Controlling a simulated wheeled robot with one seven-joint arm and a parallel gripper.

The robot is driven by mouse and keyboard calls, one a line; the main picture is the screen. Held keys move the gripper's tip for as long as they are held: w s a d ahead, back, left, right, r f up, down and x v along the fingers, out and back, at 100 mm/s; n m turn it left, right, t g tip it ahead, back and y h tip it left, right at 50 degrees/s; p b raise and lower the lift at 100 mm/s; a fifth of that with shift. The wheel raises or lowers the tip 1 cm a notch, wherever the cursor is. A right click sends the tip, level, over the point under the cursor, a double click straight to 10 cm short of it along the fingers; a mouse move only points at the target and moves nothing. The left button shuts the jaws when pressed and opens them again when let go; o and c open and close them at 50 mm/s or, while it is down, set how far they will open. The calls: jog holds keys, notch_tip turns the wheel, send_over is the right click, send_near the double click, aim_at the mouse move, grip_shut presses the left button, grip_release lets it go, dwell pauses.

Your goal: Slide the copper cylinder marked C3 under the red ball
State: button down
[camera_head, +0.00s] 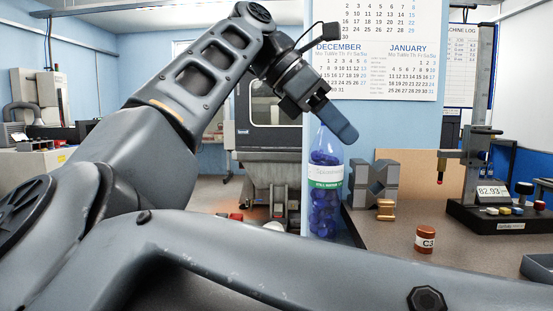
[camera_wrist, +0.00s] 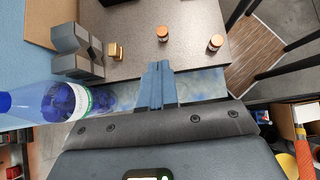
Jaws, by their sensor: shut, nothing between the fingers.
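The copper cylinder marked C3 (camera_head: 425,240) stands upright on the bench in the head view, with a white label band. The small red ball (camera_head: 440,181) is at the lower end of the yellow probe on the height gauge (camera_head: 477,150), behind and right of C3 and above the bench. My gripper (camera_head: 346,135) has blue fingers, shut and empty, up by the bottle and well away from C3. In the wrist view its fingers (camera_wrist: 158,68) point toward the bench edge. Two copper cylinders (camera_wrist: 162,33) (camera_wrist: 215,42) stand there; their marks are unreadable.
A clear bottle with blue caps (camera_head: 325,185) stands near my fingers. A grey V-shaped block (camera_head: 373,184) and a brass spool (camera_head: 386,209) sit left of C3. The gauge base (camera_head: 490,217) is behind right. A grey tray (camera_head: 538,268) lies at right. My arm hides the near bench.

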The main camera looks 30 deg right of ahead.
notch_tip(320, 180, down, 8)
jog(key=b, duration=1.3)
send_near(425, 239)
jog(key=f, duration=0.1)
jog(key=w+f, duration=0.1)
jog(key=f, duration=0.2)
jog(key=shift+w+d+f, duration=0.15)
jog(key=shift+w+f, duration=0.15)
jog(key=shift+w, duration=0.05)
jog(key=shift+s+d+r, duration=0.15)
jog(key=shift+s+d, duration=0.2)
jog(key=shift+d, duration=0.15)
jog(key=shift+s+d+r, duration=0.15)
jog(key=shift+s+d, duration=0.2)
jog(key=shift+d, duration=0.15)
jog(key=shift+s+d, duration=0.4)
jog(key=shift+d, duration=0.25)
jog(key=s+d, duration=0.1)
jog(key=d, duration=0.1)
jog(key=s+d+b, duration=0.1)
jog(key=s+d, duration=0.1)
jog(key=d, duration=0.1)
jog(key=s+d, duration=0.2)
jog(key=shift+d+b, duration=0.15)
jog(key=shift+b, duration=0.15)
